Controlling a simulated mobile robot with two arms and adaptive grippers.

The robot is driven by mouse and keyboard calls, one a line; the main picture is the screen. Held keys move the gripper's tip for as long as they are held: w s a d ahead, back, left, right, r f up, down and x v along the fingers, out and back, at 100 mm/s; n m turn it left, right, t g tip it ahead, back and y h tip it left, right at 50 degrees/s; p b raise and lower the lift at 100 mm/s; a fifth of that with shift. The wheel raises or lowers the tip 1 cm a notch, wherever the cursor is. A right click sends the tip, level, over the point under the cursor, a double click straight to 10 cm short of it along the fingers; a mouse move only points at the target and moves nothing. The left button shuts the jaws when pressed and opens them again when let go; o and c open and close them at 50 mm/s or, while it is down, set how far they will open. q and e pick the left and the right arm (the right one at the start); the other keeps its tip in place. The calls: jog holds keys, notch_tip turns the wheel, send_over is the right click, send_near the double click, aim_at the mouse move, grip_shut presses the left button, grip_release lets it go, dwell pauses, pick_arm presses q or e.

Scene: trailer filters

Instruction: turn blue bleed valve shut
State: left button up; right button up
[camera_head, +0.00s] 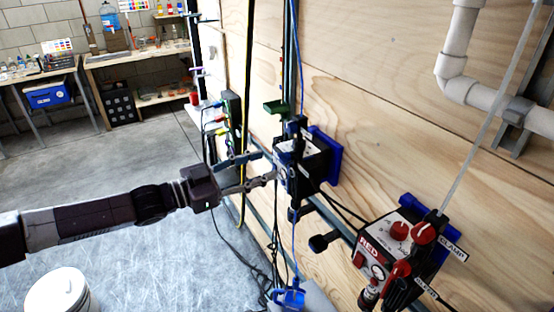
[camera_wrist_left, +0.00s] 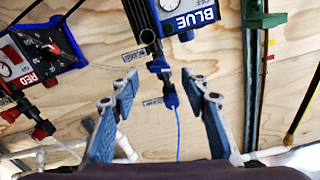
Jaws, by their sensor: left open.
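The unit labelled BLUE (camera_wrist_left: 188,18) is a dark box with a gauge on the plywood wall; in the head view this box (camera_head: 303,160) has a blue backing. In the left wrist view a blue fitting (camera_wrist_left: 170,98), which may be the bleed valve, hangs below it with a thin blue line running down. My left gripper (camera_head: 259,169) reaches in from the left, close to the box's left side. In the left wrist view my left gripper (camera_wrist_left: 158,82) is open, its fingers on either side of the fitting, with nothing visibly held. Contact cannot be told. My right gripper is not visible.
A similar RED unit (camera_head: 385,243) is mounted lower right. Hoses and cables hang around the blue unit. A vertical metal strut (camera_wrist_left: 254,60) stands beside it. White pipes (camera_head: 475,85) run at upper right. A white bucket (camera_head: 57,292) stands on the floor; open floor lies at left.

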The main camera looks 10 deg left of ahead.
pick_arm(q)
jog(key=shift+p+x, duration=0.6)
jog(key=shift+x, duration=2.05)
jog(key=shift+c, duration=0.3)
grip_shut()
jog(key=shift+m+b, duration=0.35)
jog(key=shift+m, duration=1.15)
jog(key=shift+o, duration=0.3)
grip_release()
jog(key=v, duration=1.2)
